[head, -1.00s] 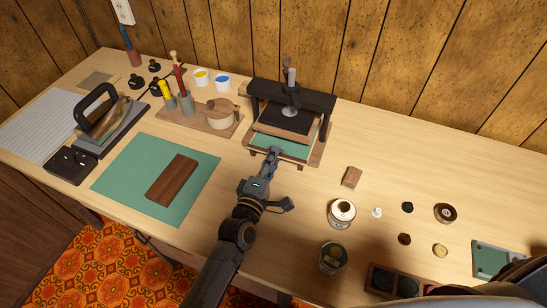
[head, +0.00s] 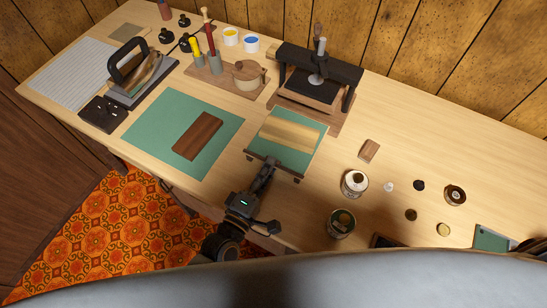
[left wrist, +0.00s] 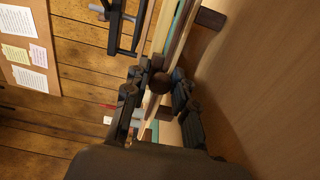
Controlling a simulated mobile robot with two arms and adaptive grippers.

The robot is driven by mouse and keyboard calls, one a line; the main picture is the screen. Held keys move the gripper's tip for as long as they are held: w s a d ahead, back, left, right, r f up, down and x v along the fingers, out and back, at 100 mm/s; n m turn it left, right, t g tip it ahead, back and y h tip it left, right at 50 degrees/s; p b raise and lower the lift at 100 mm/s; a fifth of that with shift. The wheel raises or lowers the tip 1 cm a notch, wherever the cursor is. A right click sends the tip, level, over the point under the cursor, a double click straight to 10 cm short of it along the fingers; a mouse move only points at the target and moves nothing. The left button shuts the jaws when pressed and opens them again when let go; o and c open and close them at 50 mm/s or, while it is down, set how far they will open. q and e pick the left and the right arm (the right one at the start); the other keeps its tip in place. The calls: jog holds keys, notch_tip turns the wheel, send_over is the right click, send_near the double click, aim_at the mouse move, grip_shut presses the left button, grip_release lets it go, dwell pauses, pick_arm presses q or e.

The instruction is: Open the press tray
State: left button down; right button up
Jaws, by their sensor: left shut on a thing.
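The book press (head: 345,72), dark with a wooden base and an upright screw, stands at the back of the bench. Its green-topped tray (head: 272,151) is out in front of it, towards me, with a pale wooden strip or sheet lying across it. My left gripper (head: 266,171) is at the tray's near edge, shut on its knob. In the left wrist view the dark round knob (left wrist: 158,85) sits between the fingers of the left gripper (left wrist: 156,98). My right gripper is not in view.
Left of the tray lies a green mat (head: 150,130) with a brown block (head: 198,135). A wooden stand (head: 222,78) with a round pot is behind. To the right are a white-topped can (head: 354,183), a dark can (head: 341,222) and a small wooden block (head: 369,150).

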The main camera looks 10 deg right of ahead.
pick_arm(q)
jog(key=shift+s+a, duration=0.1)
jog(key=c, duration=1.4)
grip_release()
jog(key=shift+c, duration=0.2)
jog(key=v, duration=1.2)
